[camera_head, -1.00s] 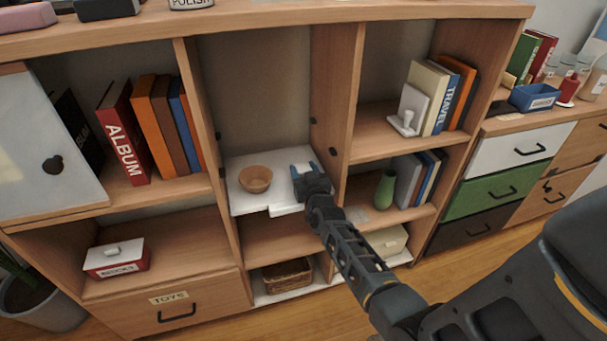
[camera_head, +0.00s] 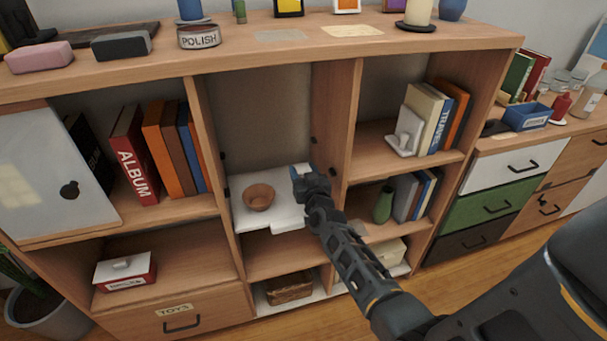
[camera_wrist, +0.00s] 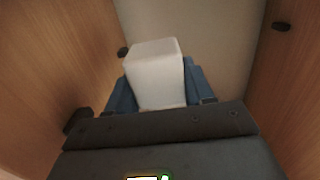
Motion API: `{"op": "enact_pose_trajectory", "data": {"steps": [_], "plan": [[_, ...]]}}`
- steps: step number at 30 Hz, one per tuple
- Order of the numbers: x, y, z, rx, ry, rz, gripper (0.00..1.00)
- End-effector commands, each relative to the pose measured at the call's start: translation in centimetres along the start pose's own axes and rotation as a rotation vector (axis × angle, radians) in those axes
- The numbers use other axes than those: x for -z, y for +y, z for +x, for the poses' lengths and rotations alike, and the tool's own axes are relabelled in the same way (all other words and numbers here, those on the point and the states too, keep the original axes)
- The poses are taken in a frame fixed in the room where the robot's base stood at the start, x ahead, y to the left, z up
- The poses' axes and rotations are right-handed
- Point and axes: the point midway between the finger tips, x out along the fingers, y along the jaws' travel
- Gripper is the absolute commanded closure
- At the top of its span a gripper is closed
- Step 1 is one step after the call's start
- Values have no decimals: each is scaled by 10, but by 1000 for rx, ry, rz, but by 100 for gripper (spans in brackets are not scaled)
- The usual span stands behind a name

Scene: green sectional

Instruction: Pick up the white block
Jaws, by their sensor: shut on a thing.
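The white block (camera_wrist: 155,75) is between the two blue fingers of my gripper (camera_wrist: 156,92) in the wrist view, and the gripper is shut on it. In the head view my gripper (camera_head: 300,172) is inside the tall middle compartment, above the right part of the white shelf (camera_head: 285,222). The wrist view shows wooden walls on both sides and a plain back panel beyond the block.
A brown bowl (camera_head: 259,197) stands on the white shelf, left of my gripper. The compartment's right wall (camera_head: 332,120) is close to my gripper. A green vase (camera_head: 383,203) and books (camera_head: 404,196) stand in the compartment to the right. A wicker basket (camera_head: 289,287) sits below.

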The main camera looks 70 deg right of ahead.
Motion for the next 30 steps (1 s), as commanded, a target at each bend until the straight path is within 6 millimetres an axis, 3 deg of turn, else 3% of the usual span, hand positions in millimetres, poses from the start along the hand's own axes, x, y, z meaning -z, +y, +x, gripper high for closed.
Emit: {"op": "enact_pose_trajectory", "data": {"steps": [16,22,30], "plan": [[-8,-117,-96,8,-7,-1,83],[-9,-141,-115,6,-6,-1,83],[-10,-150,-124,4,-5,-1,83]]}}
